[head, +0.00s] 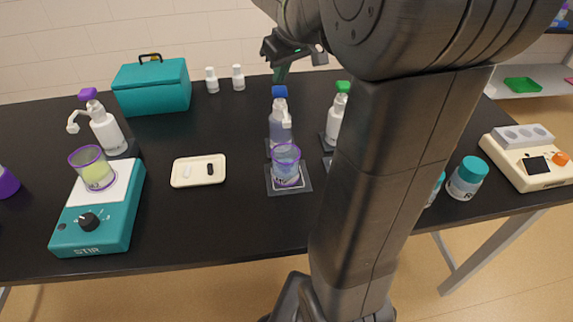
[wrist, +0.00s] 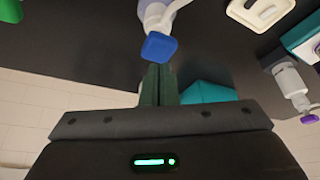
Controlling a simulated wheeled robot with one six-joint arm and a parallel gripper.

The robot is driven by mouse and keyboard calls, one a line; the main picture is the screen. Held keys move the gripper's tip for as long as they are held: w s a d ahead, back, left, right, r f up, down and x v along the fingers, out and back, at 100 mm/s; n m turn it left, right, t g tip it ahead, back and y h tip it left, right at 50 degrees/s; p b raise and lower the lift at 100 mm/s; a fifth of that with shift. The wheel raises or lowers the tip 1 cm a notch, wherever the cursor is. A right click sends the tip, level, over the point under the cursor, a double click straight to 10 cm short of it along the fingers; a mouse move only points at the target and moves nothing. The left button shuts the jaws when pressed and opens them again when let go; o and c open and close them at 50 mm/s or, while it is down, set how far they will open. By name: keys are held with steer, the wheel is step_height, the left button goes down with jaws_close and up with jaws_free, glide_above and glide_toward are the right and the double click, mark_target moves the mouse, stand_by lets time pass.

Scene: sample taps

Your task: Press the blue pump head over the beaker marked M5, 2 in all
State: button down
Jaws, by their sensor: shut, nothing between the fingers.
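The blue pump head (head: 279,91) tops a clear bottle (head: 280,125) in the middle of the table. It also shows in the wrist view (wrist: 159,46), right at the fingertips. A beaker (head: 286,166) with a purple rim and bluish liquid stands in front of that bottle on a dark square mat (head: 273,188). I cannot read its mark. My gripper (head: 279,74) is shut and empty, pointing down just above and behind the blue head. In the wrist view its fingers (wrist: 158,68) are together. I cannot tell whether they touch the head.
A green-topped pump bottle (head: 337,120) stands close on the right, partly behind my arm. A purple-topped pump bottle (head: 106,130) and a stirrer (head: 98,225) bearing a beaker (head: 93,170) are at left. A teal box (head: 152,88) and a small tray (head: 199,171) stand between.

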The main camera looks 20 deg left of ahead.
stand_by(0.5)
step_height(320, 180, up, 6)
steer(key=p, duration=0.5)
steer(key=shift+f, duration=0.15)
